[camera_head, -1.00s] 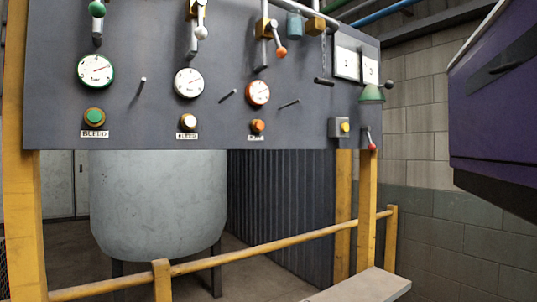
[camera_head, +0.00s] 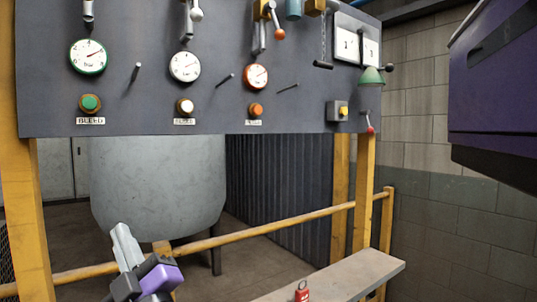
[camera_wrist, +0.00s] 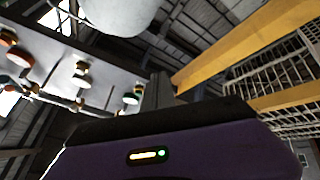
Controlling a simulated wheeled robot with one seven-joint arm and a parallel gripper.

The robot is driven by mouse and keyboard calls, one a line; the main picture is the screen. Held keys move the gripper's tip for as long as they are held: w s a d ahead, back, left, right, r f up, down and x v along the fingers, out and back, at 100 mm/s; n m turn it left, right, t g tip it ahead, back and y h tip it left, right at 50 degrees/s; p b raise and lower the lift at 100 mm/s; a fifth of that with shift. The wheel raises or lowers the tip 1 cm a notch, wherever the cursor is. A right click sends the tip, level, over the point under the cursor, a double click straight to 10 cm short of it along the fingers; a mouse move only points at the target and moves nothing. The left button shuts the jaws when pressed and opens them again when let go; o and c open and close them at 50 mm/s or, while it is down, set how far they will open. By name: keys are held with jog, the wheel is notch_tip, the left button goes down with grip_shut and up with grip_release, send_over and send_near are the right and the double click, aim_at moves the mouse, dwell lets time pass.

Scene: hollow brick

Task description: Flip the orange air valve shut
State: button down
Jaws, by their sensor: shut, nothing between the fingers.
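The orange air valve (camera_head: 267,13) is near the top of the grey panel, above the orange-rimmed gauge (camera_head: 256,77). It has a brass body, and its lever slants down to the right, ending in an orange ball (camera_head: 278,34). The valve's upper part is at the picture's top edge. My gripper (camera_head: 122,240) is at the lower left in the head view, in front of the tank, well below and left of the valve. It is shut and empty. The wrist view shows its dark fingers (camera_wrist: 160,92) above the purple body; the panel appears there tilted, at left.
Green (camera_head: 88,56) and white (camera_head: 185,66) gauges and buttons fill the panel's left. A yellow rail (camera_head: 270,228) crosses below. A bench (camera_head: 340,275) carries a red padlock (camera_head: 302,292). A purple body (camera_head: 490,80) juts in at upper right.

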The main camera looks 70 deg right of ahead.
jog(key=s+d+r+g+h+p, duration=0.15)
jog(key=d+r+h, duration=0.35)
jog(key=r, duration=0.7)
jog(key=d+r+g+h, duration=0.3)
jog(key=d+r+h, duration=0.2)
jog(key=r, duration=0.8)
jog(key=s+d+r+g+h, duration=0.2)
jog(key=s+d+r+g, duration=0.1)
jog(key=s+g, duration=0.3)
jog(key=s+d+r+m+g+h, duration=0.1)
jog(key=s+d+r+g, duration=0.3)
jog(key=g, duration=0.5)
jog(key=shift+s+r+g+h, duration=0.35)
jog(key=shift+s+r+h, duration=0.25)
jog(key=shift+s+r, duration=0.45)
jog(key=shift+w+r, duration=0.15)
jog(key=p, duration=0.4)
send_near(276, 21)
jog(key=w+d+f, duration=0.3)
jog(key=w, duration=0.1)
jog(key=shift+s+d+r+p, duration=0.2)
jog(key=shift+s+d+r, duration=0.1)
jog(key=shift+d, duration=0.2)
jog(key=shift+s+d+r+p, duration=0.15)
jog(key=shift+s+d, duration=0.15)
jog(key=shift+d, duration=0.2)
jog(key=shift+s+d+r, duration=0.25)
jog(key=shift+s+d, duration=0.3)
jog(key=shift+d, duration=0.05)
